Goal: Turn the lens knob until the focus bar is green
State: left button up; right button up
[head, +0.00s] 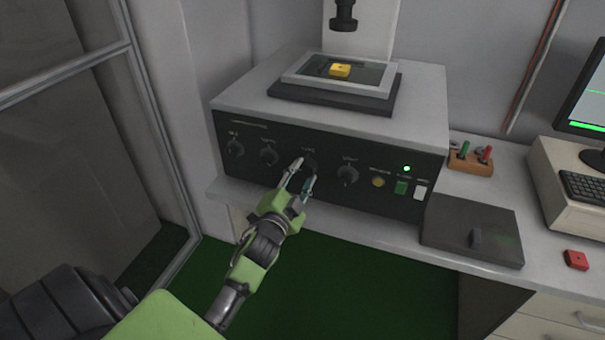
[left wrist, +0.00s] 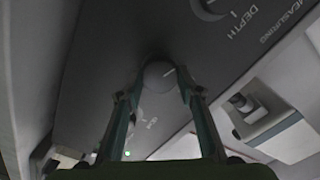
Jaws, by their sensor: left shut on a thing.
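The instrument's black front panel (head: 265,172) carries a row of dark round knobs. My left gripper (head: 305,171) is shut on the third knob from the left (head: 311,163), one finger on each side. The left wrist view shows this grey knob (left wrist: 160,76) between the fingertips, with a white pointer line on its face. Its label is too small to read in the head view. The neighbouring knob (left wrist: 208,8) is marked DEPTH. The monitor (head: 592,100) at the right edge is partly cut off; a green bar (head: 587,127) shows low on its screen. My right gripper is out of view.
A yellow block (head: 340,70) lies on the stage (head: 375,75) under a dark lens (head: 344,14). Right of the knobs are buttons and a lit green lamp (head: 407,168). A dark flat box (head: 472,232), a keyboard (head: 583,187) and a red block (head: 576,260) occupy the bench's right side.

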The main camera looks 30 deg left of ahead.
pick_arm(q)
jog(key=shift+f, duration=0.1)
dwell(0.4)
jog(key=o, duration=1.1)
jog(key=v, duration=1.2)
jog(key=shift+s+a, duration=0.1)
